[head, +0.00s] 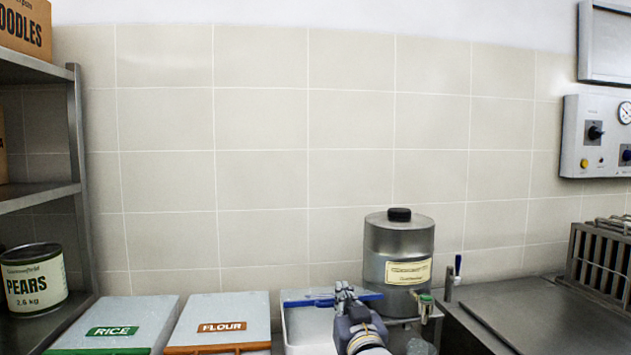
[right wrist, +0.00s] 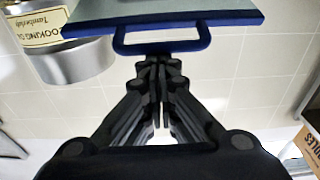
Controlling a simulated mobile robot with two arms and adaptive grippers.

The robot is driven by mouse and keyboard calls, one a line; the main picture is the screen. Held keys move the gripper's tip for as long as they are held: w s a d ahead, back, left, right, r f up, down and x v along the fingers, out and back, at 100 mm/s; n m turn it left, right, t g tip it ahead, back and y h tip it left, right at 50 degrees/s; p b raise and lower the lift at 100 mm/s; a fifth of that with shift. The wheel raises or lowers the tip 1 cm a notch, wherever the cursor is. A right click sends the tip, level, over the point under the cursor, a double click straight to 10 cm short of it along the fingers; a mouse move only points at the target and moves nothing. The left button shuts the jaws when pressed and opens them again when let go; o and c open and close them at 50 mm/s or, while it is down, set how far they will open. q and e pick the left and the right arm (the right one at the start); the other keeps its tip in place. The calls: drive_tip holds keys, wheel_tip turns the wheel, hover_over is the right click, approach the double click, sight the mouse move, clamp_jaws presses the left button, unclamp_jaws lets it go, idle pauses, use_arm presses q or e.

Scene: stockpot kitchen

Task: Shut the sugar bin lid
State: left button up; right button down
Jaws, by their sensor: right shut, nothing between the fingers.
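The sugar bin (head: 302,330) is the pale bin right of the flour bin; no label of its own shows. Its blue-edged lid (head: 305,295) appears raised and is seen nearly edge-on, so its exact angle is hard to tell. My right gripper (head: 345,288) is in front of the lid and hides part of it and of the bin. In the right wrist view, the lid (right wrist: 160,12) with its blue handle (right wrist: 160,48) lies just beyond the shut, empty fingertips (right wrist: 158,62). I cannot tell whether they touch the handle. My left gripper is not in view.
The rice bin (head: 125,310) and flour bin (head: 225,310) stand to the left with lids down. A steel shelf with a pears can (head: 33,280) is at left, a steel counter (head: 550,315) at right.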

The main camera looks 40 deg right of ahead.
drive_tip(key=s+a+r+p, duration=0.3)
drive_tip(key=s+a+p, duration=0.2)
drive_tip(key=s+p, duration=0.5)
drive_tip(key=a+p+x, duration=0.1)
drive_tip(key=p+x, duration=0.4)
drive_tip(key=x, duration=0.7)
drive_tip(key=shift+t, duration=0.3)
drive_tip(key=f, duration=0.4)
drive_tip(key=shift+s+a, duration=0.1)
drive_tip(key=shift+s, duration=0.15)
drive_tip(key=shift+f, duration=0.1)
